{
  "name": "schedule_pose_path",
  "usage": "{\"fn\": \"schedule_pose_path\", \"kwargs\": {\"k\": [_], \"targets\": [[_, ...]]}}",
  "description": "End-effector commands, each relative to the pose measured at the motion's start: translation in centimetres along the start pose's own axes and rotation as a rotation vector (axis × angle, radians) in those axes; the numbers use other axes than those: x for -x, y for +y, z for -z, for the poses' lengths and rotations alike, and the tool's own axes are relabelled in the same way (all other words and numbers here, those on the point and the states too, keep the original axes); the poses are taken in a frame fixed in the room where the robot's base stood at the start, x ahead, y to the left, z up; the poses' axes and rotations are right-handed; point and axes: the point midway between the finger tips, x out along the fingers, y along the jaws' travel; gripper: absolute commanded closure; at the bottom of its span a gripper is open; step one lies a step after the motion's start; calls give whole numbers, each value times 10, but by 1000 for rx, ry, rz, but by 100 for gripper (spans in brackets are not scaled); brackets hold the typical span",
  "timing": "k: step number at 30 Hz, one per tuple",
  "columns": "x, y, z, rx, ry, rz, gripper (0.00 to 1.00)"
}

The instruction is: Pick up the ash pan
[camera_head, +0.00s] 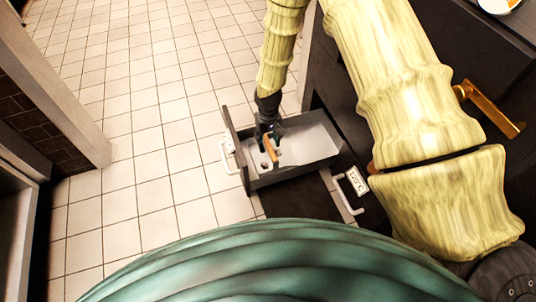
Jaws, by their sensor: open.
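No item is clear enough for me to name it with certainty as the ash pan. An open dark drawer (318,135) with a pale grey inside juts out left from the dark cabinet. In its front part is a small item (272,152) with an orange-brown strip, partly hidden by my gripper. A round pale spot with a dark centre shows beside it. My gripper (268,140) reaches down into the front of the drawer, right at this small item. Its jaws are open; I cannot tell whether they touch it or stand around it.
The drawer front has a white handle (228,156). Another white handle (346,194) and a label reading about 120 °C (357,180) are nearer. A brass handle (490,108) is on the dark cabinet at right. The tiled floor (150,100) is clear; a pillar (60,85) stands left.

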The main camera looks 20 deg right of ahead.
Motion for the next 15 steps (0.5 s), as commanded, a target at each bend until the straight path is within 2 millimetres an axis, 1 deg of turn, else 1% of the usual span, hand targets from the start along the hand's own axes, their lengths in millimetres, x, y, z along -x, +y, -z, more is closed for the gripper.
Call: {"fn": "schedule_pose_path", "kwargs": {"k": [1,7,10,15], "targets": [[-10,0,0,0,0,0,55],[-34,0,0,0,-1,0,55],[-38,1,0,0,-1,0,55],[-37,1,0,0,0,0,55]]}}
